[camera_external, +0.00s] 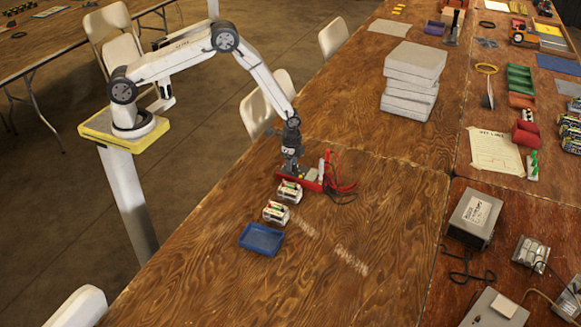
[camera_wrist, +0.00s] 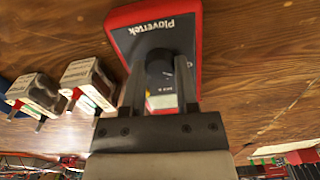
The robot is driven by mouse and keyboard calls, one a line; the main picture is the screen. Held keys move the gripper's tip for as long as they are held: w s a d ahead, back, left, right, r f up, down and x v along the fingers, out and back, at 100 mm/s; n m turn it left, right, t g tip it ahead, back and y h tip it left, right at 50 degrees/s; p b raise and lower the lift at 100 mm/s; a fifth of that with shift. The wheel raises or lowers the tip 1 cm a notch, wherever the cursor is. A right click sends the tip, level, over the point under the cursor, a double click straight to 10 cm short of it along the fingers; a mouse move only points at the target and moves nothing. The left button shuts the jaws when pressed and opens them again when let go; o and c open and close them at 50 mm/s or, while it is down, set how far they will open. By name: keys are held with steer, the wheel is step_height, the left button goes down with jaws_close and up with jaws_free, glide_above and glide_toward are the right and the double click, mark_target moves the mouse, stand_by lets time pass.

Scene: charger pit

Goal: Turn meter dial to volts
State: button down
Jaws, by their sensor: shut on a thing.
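The red meter (camera_external: 312,182) lies on the wooden table below my arm, with red and black leads at its right side in the external view. In the wrist view, the meter (camera_wrist: 194,42) has a dark face with "Plovertek" lettering, seen upside down. Its round black dial (camera_wrist: 160,65) sits between my two fingers. My gripper (camera_wrist: 160,88) is shut on the dial; it also shows over the meter in the external view (camera_external: 291,172). The dial's pointer and most markings around it are hidden or too small to read.
Two white battery holders (camera_external: 290,191) (camera_external: 276,212) stand close by the meter, left of it in the wrist view (camera_wrist: 88,82). A blue tray (camera_external: 261,239) lies in front of them. A grey stack (camera_external: 412,80) stands farther back. The table's front middle is clear.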

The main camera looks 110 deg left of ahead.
steer(key=m, duration=1)
steer(key=shift+m, duration=0.4)
stand_by(0.4)
steer(key=shift+c, duration=1.8)
jaws_free()
steer(key=shift+r, duration=0.15)
steer(key=shift+r, duration=3.75)
